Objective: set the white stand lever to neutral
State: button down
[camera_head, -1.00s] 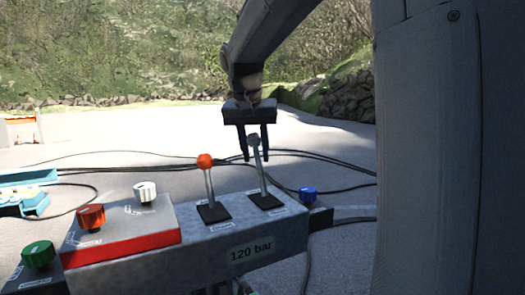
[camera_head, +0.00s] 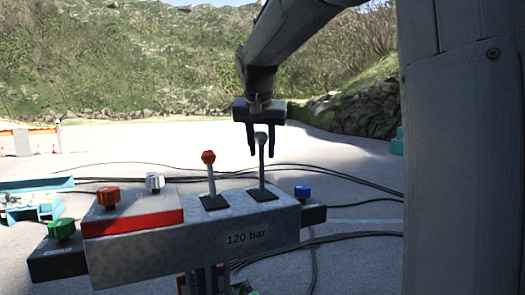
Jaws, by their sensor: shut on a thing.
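The white stand lever has a pale grey-white knob (camera_head: 261,136) on a thin stem that rises from a black base plate on the grey control stand (camera_head: 190,248). The lever looks close to upright in the camera_head view. My gripper (camera_head: 263,153) points down over it, with one finger on each side of the knob and upper stem. It is shut on the lever. The exact contact is too small to see. The stand has a "120 bar" label on its front.
Black cables lie on the ground behind. A light-blue tray (camera_head: 35,184) is at far left.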

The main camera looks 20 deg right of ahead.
aim_at(260, 137)
jog(key=shift+w+a+r, duration=0.1)
jog(key=shift+r, duration=0.35)
jog(key=c, duration=1.4)
grip_release()
jog(key=shift+a, duration=0.15)
jog(key=shift+o, duration=0.6)
jog(key=shift+d+f, duration=0.15)
jog(key=shift+d, duration=0.05)
jog(key=shift+b+v, duration=0.9)
jog(key=shift+v, duration=3.05)
jog(key=shift+f, duration=0.1)
